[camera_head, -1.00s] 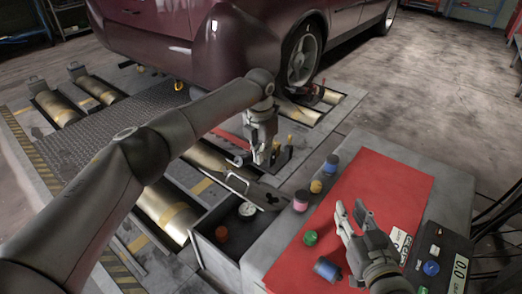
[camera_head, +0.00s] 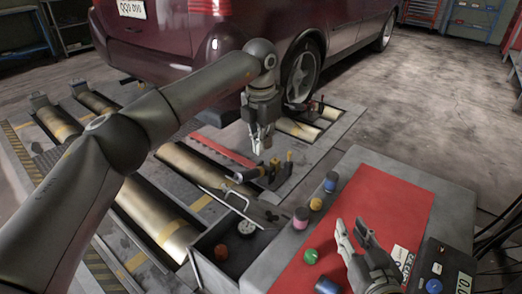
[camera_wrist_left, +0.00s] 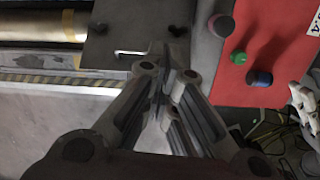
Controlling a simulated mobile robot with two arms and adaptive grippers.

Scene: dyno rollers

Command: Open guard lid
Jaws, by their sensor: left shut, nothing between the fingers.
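A dark grey plate with a thin metal handle and dark cut-outs, apparently the guard lid (camera_wrist_left: 108,38), shows in the left wrist view. In the head view its thin handle (camera_head: 244,196) stands over the grey box beside the rollers. The lid appears tilted there, but its exact angle is unclear. A gauge (camera_head: 247,227) and an orange knob (camera_head: 221,252) show in the box. My left gripper (camera_head: 258,148) is shut and empty, above and behind the handle, apart from it. Its fingertips (camera_wrist_left: 162,62) show in the wrist view. My right gripper (camera_head: 354,226) is open over the red mat.
Gold rollers (camera_head: 150,212) lie left of the box. The maroon car (camera_head: 240,55) stands behind. A black bracket (camera_head: 276,174) sits near the left gripper.

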